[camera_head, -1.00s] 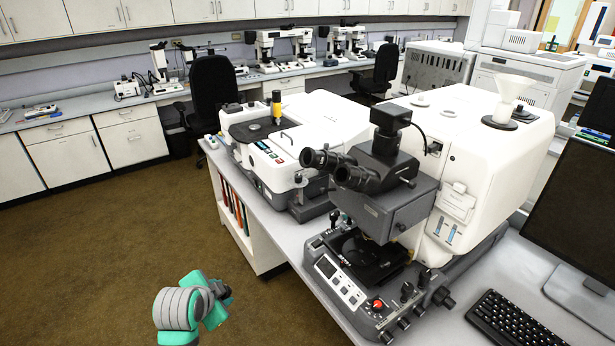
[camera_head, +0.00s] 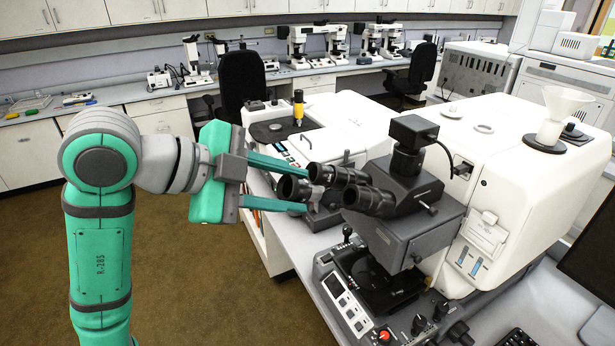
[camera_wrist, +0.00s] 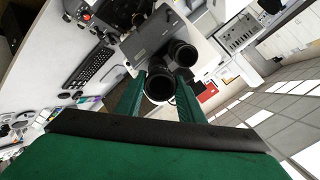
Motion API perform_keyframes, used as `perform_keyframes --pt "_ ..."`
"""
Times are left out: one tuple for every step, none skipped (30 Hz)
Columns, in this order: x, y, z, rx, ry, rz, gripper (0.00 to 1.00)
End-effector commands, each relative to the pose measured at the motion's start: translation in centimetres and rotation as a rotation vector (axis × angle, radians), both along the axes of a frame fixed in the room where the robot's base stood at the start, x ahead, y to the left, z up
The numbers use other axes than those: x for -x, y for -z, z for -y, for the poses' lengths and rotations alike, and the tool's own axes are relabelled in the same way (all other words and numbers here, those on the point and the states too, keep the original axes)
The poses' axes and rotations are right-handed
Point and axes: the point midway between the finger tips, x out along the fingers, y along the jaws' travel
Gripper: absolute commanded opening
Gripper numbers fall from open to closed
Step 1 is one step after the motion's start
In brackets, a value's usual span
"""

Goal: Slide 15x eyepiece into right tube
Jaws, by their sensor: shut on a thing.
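The microscope (camera_head: 420,205) stands on the bench with its two dark eyepiece tubes facing left. In the head view, the farther tube (camera_head: 345,174) is above and left of the nearer tube (camera_head: 370,200). My gripper (camera_head: 302,190) is shut on a short black eyepiece (camera_head: 292,188), held just left of the tubes. In the wrist view, the eyepiece (camera_wrist: 158,84) is between my two green fingers, and another dark round end (camera_wrist: 182,53) shows beyond it. I cannot tell whether the held eyepiece touches a tube. Its marking is not readable.
A black camera head (camera_head: 412,130) rises above the tubes, and the stage with a control panel (camera_head: 347,305) is below. The floor (camera_head: 200,290) at left is open.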

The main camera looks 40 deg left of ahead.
Motion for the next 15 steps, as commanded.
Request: perform_keyframes --pt "0.2 -0.6 0.7 0.001 0.021 0.006 0.12" --pt "0.3 -0.9 1.1 0.003 0.032 0.008 0.12" --pt "0.5 -1.2 1.4 0.005 0.040 0.012 0.12" --pt "0.5 -1.3 1.6 0.005 0.045 0.013 0.12" --pt "0.6 -1.4 1.8 0.006 0.050 0.014 0.12" --pt "0.6 -1.5 1.9 0.007 0.053 0.015 0.12" --pt "0.5 -1.4 2.0 0.008 0.055 0.015 0.12" --pt "0.5 -1.4 2.0 0.008 0.055 0.015 0.12" --pt "0.3 -1.3 2.1 0.008 0.055 0.015 0.12" --pt "0.2 -1.2 2.1 0.009 0.054 0.015 0.12" --pt "0.1 -1.1 2.2 0.009 0.054 0.015 0.12" --pt "-0.1 -1.0 2.2 0.009 0.054 0.015 0.12" --pt "-0.3 -0.9 2.3 0.009 0.054 0.015 0.12" --pt "-0.5 -0.8 2.4 0.009 0.054 0.015 0.12" --pt "-0.7 -0.7 2.4 0.009 0.054 0.015 0.12"
